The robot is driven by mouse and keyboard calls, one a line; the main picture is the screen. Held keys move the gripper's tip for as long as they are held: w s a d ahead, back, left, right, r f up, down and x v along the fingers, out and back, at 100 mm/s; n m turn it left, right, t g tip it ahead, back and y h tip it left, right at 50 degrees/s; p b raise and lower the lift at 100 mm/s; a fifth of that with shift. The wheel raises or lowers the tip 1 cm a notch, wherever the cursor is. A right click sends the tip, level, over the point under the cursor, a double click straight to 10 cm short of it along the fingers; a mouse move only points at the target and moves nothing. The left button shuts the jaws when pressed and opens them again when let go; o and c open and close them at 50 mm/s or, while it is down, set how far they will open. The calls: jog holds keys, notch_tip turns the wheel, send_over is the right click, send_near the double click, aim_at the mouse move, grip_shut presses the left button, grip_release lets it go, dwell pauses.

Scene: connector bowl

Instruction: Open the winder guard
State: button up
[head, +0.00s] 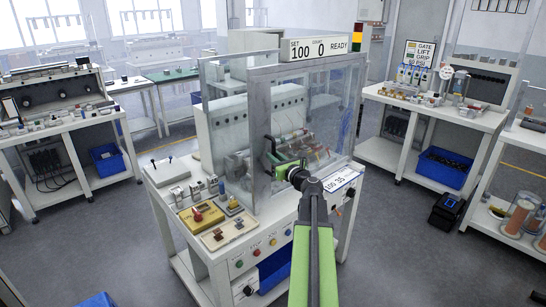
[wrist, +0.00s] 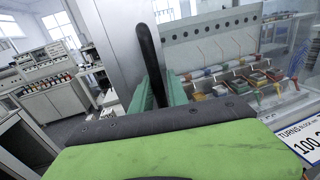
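The winder guard (head: 310,110) is a clear box with grey edges over the winding machine on the bench. Its black upright bar handle (head: 268,147) is on the near grey edge; in the wrist view the handle (wrist: 150,62) rises dark in front of that edge. My gripper (head: 283,168) is at the handle's lower part. In the wrist view my gripper's green fingers (wrist: 159,96) lie close on both sides of the handle, with no clear gap showing. The guard panels stand upright around the coils.
Switches, a yellow box (head: 200,216) and a tray (head: 224,234) sit on the bench's front left. A counter sign (head: 318,47) reads 100, 0, READY. A white label (head: 342,180) is right of my gripper.

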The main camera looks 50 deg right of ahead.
grip_shut()
jog(key=shift+a, duration=0.1)
dwell(0.9)
